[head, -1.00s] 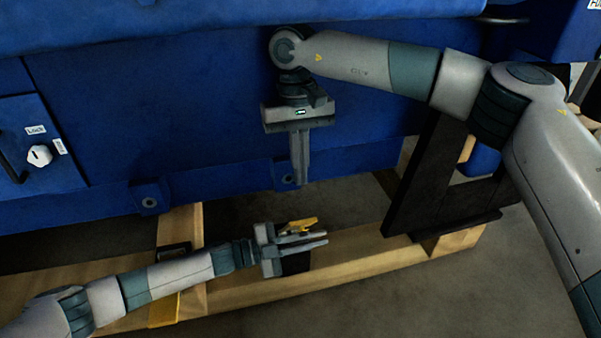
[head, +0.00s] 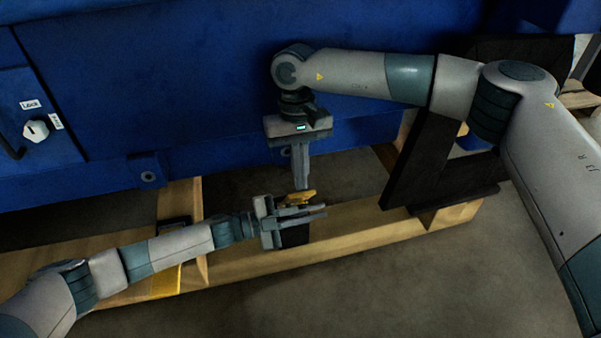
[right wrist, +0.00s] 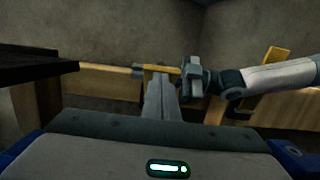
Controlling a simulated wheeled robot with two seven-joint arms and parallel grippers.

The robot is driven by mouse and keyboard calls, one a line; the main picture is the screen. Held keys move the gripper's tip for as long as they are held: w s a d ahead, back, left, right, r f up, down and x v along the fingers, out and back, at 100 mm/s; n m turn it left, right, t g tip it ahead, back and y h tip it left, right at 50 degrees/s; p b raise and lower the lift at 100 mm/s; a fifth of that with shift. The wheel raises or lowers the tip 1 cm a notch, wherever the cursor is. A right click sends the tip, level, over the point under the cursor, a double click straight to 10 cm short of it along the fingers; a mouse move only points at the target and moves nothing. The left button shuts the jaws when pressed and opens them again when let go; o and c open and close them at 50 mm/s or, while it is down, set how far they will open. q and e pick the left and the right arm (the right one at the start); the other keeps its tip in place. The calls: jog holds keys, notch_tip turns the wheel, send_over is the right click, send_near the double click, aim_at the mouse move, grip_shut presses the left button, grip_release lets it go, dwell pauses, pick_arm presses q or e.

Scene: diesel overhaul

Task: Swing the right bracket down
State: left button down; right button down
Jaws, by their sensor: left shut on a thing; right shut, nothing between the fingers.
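A yellow piece, which I take for the right bracket (head: 300,198), shows at the wooden beam by the fingers of my left gripper (head: 318,212). The left gripper is shut on it, though the fingers hide much of the contact. A black part (head: 295,236) shows just below. My right gripper (head: 300,187) points down, shut and empty, with its tips right above or against the yellow piece; I cannot tell if they touch. In the right wrist view the shut fingers (right wrist: 160,84) overlap the yellow bracket (right wrist: 158,69), with the left gripper (right wrist: 188,72) beside it.
A second yellow bracket (head: 165,283) with a black part (head: 174,222) is on the timber further left. The wooden beam (head: 350,236) runs below the blue machine (head: 200,80). A black stand (head: 432,165) is to the right. Floor in front is clear.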

jog(key=shift+s+d+f, duration=0.25)
jog(key=shift+s+f, duration=0.2)
jog(key=shift+s, duration=0.2)
pick_arm(q)
jog(key=shift+w+a+r, duration=0.1)
jog(key=shift+w+r, duration=0.1)
jog(key=c, duration=2.1)
grip_release()
jog(key=shift+r, duration=0.1)
pick_arm(e)
jog(key=shift+a, duration=0.1)
pick_arm(q)
jog(key=v, duration=1.2)
jog(key=shift+s+f, duration=0.2)
jog(key=shift+f, duration=0.15)
pick_arm(e)
jog(key=shift+r, duration=0.1)
